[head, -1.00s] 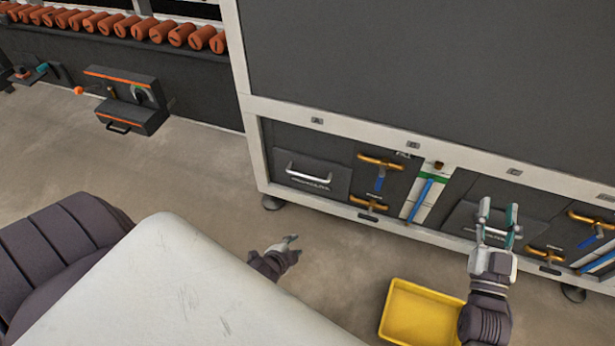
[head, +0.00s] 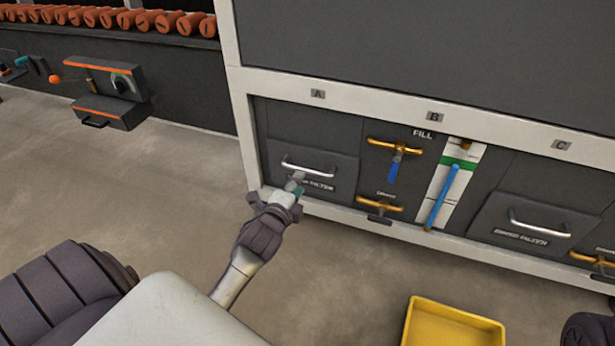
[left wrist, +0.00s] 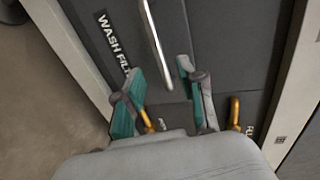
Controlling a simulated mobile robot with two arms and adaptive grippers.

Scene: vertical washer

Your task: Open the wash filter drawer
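The wash filter drawer (head: 335,172) is a dark grey front panel under label A at the left of the washer's lower row. It appears closed. Its silver bar handle (head: 309,166) also shows in the left wrist view (left wrist: 156,40). My left gripper (head: 296,184) is just below and in front of the handle, covering part of the drawer's lettering. In the left wrist view the fingers (left wrist: 161,72) are apart and empty. The handle lies ahead of the fingertips, roughly in line with the gap. I cannot tell any contact. My right gripper is out of view.
A similar drawer (head: 532,215) sits under label C. Between them are brass valves (head: 394,147) with a blue lever and a gauge with a blue tube (head: 441,197). A yellow bin (head: 452,328) stands on the floor in front. The floor left of the washer is clear.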

